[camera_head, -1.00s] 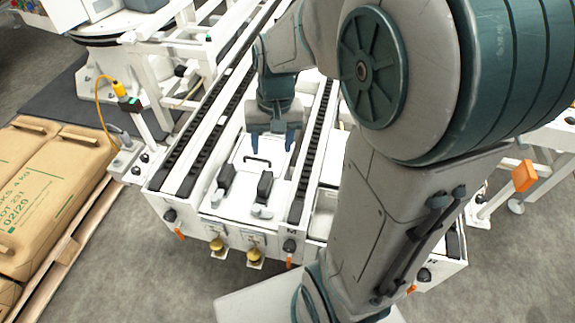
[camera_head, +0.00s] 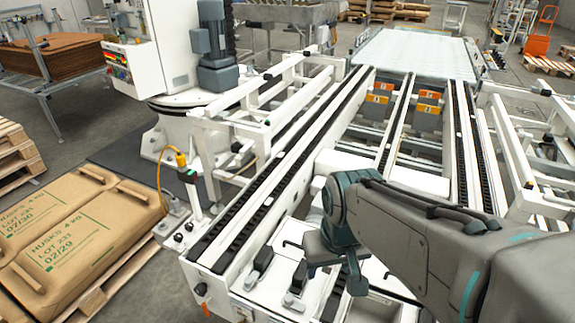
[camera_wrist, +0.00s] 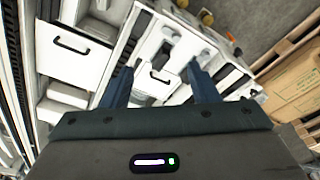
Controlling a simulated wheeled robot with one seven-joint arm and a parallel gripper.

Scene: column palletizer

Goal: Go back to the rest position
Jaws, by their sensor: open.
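My gripper (camera_head: 335,277) hangs at the end of my arm over the near end of the white conveyor frame (camera_head: 243,293). In the wrist view my gripper (camera_wrist: 160,88) shows two blue fingers spread apart with nothing between them. Below the fingers is a white panel with a black handle (camera_wrist: 156,77). In the head view my arm comes in from the right and hides part of the conveyor's near end. I cannot tell the exact height of the fingers above the panel.
Brown sacks (camera_head: 75,235) lie on a wooden pallet at the left. A white column machine (camera_head: 175,45) stands behind the conveyor's left side. A pale flat plate (camera_head: 418,52) lies at the conveyor's far end. Grey floor (camera_head: 150,295) is open between pallet and conveyor.

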